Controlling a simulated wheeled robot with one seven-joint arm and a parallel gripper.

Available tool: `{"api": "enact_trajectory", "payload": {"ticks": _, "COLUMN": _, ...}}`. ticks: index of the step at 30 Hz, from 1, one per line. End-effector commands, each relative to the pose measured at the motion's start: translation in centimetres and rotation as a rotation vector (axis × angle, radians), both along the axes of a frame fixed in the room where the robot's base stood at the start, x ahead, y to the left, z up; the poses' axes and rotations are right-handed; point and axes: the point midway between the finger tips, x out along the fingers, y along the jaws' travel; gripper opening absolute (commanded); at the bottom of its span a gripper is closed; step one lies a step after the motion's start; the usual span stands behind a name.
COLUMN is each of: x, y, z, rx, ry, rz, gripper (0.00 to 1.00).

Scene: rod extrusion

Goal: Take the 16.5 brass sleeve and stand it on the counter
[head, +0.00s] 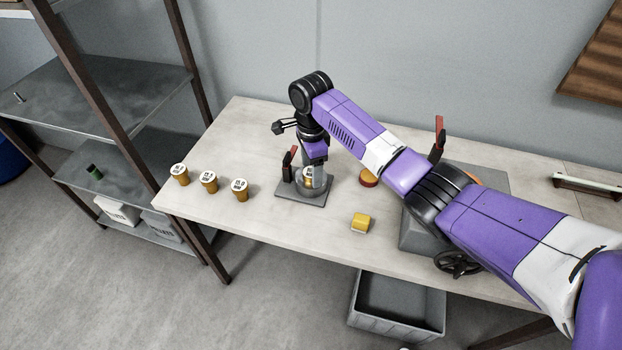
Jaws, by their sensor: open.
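Three brass sleeves with white labelled tops stand on the left of the counter (280,228): a left one (180,177), a middle one (209,184) and a right one (240,192). Another labelled sleeve (308,174) sits in a grey clamp fixture (301,197) with a red-handled lever. The labels are too small to read, so I cannot tell which one is the 16.5. My gripper (315,178) points down at the fixture, open, with its fingers at the sleeve there. The fingers partly hide that sleeve, and I cannot tell whether they touch it.
A grey machine (416,236) with a handwheel (457,263) stands under my arm. A grey bin (398,307) is below the counter. Shelving (100,100) stands at left.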

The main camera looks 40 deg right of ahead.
Motion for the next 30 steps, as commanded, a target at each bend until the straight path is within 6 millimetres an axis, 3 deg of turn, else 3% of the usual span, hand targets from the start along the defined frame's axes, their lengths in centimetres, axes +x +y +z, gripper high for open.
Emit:
{"api": "enact_trajectory", "payload": {"ticks": 4, "x": 0.00, "y": 0.00, "z": 0.01, "rx": 0.000, "ry": 0.000, "rz": 0.000, "gripper": 0.63}}
{"api": "enact_trajectory", "payload": {"ticks": 14, "x": 0.01, "y": 0.01, "z": 0.03, "rx": 0.001, "ry": 0.000, "rz": 0.000, "gripper": 0.00}}
{"api": "enact_trajectory", "payload": {"ticks": 30, "x": 0.12, "y": 0.00, "z": 0.69, "rx": 0.001, "ry": -0.004, "rz": 0.000, "gripper": 0.00}}
